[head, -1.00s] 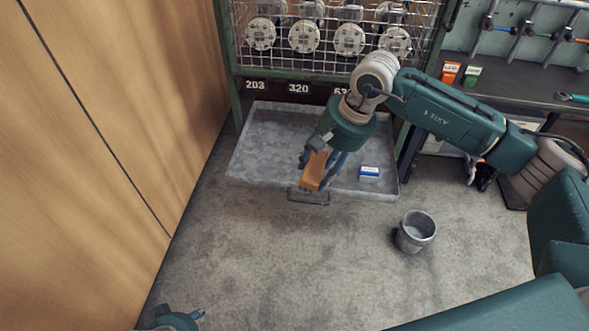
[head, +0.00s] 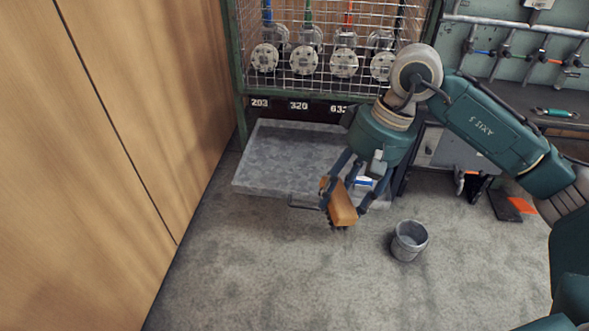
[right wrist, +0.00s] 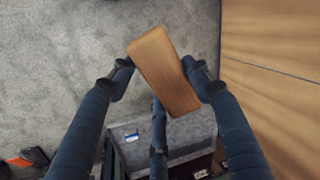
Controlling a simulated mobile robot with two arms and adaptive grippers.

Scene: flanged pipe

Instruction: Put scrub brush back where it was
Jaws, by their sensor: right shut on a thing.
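The scrub brush, an orange-brown wooden block with dark bristles just showing underneath, is in the head view (head: 341,207) and fills the middle of the right wrist view (right wrist: 165,72). My right gripper (head: 343,203) is shut on it, with fingers on both sides in the right wrist view (right wrist: 158,75). It holds the brush tilted, in front of the grey tray's front edge. The shallow grey metal tray (head: 275,158) sits under the wire cage; its right part is partly hidden by my arm. My left gripper is not in view.
A grey bucket (head: 409,240) stands on the floor to the right. The wire cage (head: 310,35) holds flanged parts. A wooden panel (head: 130,120) closes off the left. Floor at front centre is clear.

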